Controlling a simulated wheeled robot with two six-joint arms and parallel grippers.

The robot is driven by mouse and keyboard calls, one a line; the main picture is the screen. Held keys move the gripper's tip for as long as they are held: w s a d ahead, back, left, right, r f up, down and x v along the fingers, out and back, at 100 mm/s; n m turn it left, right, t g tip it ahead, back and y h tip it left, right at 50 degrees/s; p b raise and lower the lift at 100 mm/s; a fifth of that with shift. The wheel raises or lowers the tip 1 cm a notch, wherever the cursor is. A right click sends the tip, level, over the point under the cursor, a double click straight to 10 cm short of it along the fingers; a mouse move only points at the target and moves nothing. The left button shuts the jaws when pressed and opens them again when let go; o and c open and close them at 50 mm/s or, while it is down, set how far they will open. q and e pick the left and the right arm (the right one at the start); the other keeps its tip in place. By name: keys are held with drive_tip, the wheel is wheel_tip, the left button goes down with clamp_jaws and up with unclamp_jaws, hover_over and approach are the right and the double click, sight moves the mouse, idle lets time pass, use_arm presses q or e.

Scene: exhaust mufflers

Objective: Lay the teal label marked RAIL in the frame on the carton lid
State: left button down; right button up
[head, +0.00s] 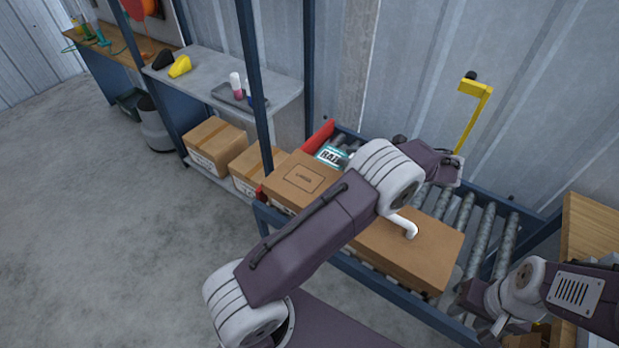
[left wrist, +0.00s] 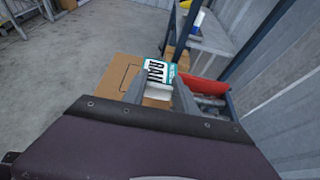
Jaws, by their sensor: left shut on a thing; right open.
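The teal and white label marked RAIL (head: 331,155) is held in my left gripper (left wrist: 160,88); in the left wrist view the label (left wrist: 157,74) sits between the two fingertips, with its lettering showing. In the head view my left arm hides most of that gripper. The brown carton (head: 428,250) lies on the roller conveyor, partly covered by my arm. The printed frame (head: 303,178) on its lid is bare, with small text inside. The label is beside the frame, towards the red piece, and seems above the lid. My right gripper (head: 472,312) is open at lower right.
A red piece (head: 320,136) stands at the conveyor's far left end. Rollers (head: 487,230) are bare right of the carton. A yellow post (head: 470,115) rises behind. A blue upright (head: 256,90) stands left, near a grey bench (head: 205,72) with more cartons (head: 215,142) below.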

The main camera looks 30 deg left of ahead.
use_arm(q)
hover_over(317, 185)
wheel_tip(317, 185, down, 6)
drive_tip(key=shift+a+r, duration=0.1)
drive_tip(key=shift+r, duration=0.15)
drive_tip(key=shift+f+b, duration=0.35)
drive_tip(key=shift+f, duration=1.65)
drive_tip(key=c, duration=1)
unclamp_jaws()
drive_tip(key=shift+f, duration=0.1)
drive_tip(key=shift+o, duration=0.2)
